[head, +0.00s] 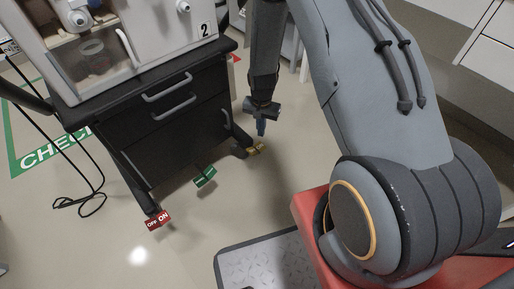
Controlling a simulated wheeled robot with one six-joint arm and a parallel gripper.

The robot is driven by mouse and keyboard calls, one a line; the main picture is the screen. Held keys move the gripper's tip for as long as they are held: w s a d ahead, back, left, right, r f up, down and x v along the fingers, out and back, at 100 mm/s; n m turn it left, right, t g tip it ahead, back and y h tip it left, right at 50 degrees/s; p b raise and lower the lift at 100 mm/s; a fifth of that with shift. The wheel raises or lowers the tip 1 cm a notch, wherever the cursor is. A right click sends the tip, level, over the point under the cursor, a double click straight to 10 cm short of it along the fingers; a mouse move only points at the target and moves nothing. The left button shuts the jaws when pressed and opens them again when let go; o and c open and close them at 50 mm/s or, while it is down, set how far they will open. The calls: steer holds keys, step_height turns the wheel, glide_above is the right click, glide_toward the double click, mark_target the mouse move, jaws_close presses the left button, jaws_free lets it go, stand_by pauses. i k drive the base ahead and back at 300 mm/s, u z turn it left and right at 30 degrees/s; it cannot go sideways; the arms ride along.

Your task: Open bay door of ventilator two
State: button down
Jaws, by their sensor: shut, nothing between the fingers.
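Ventilator two (160,62) stands at the upper left on a dark wheeled cart (176,130), marked with a black "2". Its front carries a clear bay door (128,47) with a pale upright handle, and a clear jar (93,52) shows behind it. The door looks closed, though the top is cut off by the picture edge. My gripper (261,129) is shut and empty. It points down to the right of the cart's drawers, low above the floor and apart from the door.
The cart has drawers with grey handles (167,90). A black cable (92,203) lies coiled on the floor at left. White cabinets (490,50) stand at upper right. Floor in front is clear.

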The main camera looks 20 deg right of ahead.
mark_target(156, 155)
steer(key=u, duration=0.05)
steer(key=k, duration=0.95)
steer(key=u, duration=0.1)
